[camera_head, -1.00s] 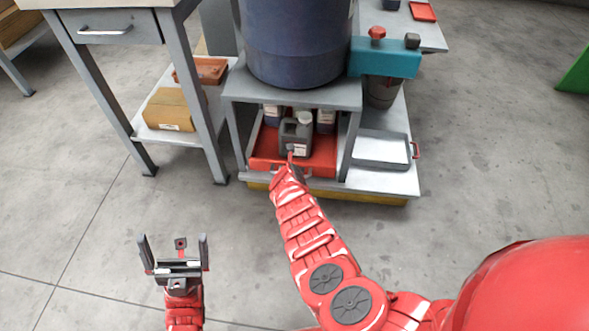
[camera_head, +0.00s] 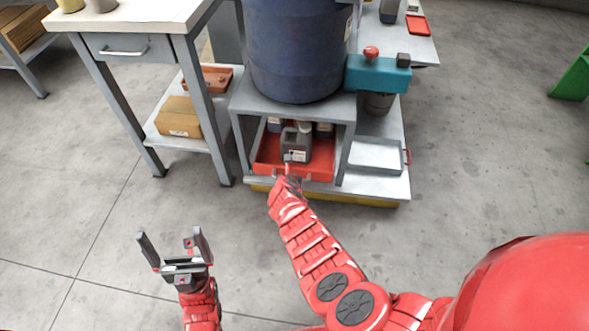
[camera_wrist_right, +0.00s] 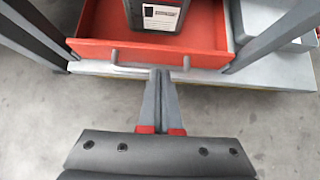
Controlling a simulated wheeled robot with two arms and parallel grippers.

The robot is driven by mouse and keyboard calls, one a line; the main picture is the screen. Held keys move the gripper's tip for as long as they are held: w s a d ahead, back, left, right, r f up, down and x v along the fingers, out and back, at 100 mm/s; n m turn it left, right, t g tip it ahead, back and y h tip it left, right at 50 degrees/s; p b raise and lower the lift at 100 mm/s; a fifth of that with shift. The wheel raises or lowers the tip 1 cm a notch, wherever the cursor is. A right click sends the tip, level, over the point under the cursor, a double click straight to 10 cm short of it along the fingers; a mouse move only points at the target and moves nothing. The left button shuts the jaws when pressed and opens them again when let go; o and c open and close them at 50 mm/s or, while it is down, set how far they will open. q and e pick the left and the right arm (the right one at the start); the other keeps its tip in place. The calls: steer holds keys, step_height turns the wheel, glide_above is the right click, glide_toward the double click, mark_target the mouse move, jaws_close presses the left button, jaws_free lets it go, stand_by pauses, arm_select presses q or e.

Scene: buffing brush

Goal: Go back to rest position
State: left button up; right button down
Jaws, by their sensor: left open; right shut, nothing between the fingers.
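My left gripper (camera_head: 172,248) is open and empty, held over bare floor at the lower left of the head view, fingers pointing up the picture. My right arm reaches up the middle of the head view to the red drawer (camera_head: 264,161) under the blue barrel. In the right wrist view my right gripper (camera_wrist_right: 160,74) is shut with nothing in it. Its fingertips overlap the front edge of the station in that view, just in front of the red drawer (camera_wrist_right: 200,50) and its handle. Whether they touch the handle is unclear. A grey canister (camera_head: 296,148) stands in the drawer.
A large blue barrel (camera_head: 300,50) stands on the grey station above the drawer. A teal device (camera_head: 378,75) and a grey tray (camera_head: 375,155) are to its right. A workbench (camera_head: 125,50) with a cardboard box (camera_head: 178,118) below stands left. The floor (camera_head: 90,210) in front is clear.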

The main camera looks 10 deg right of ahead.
steer(key=shift+s+a+r+p, duration=0.25)
steer(key=shift+s+r+p, duration=0.15)
steer(key=shift+s, duration=0.2)
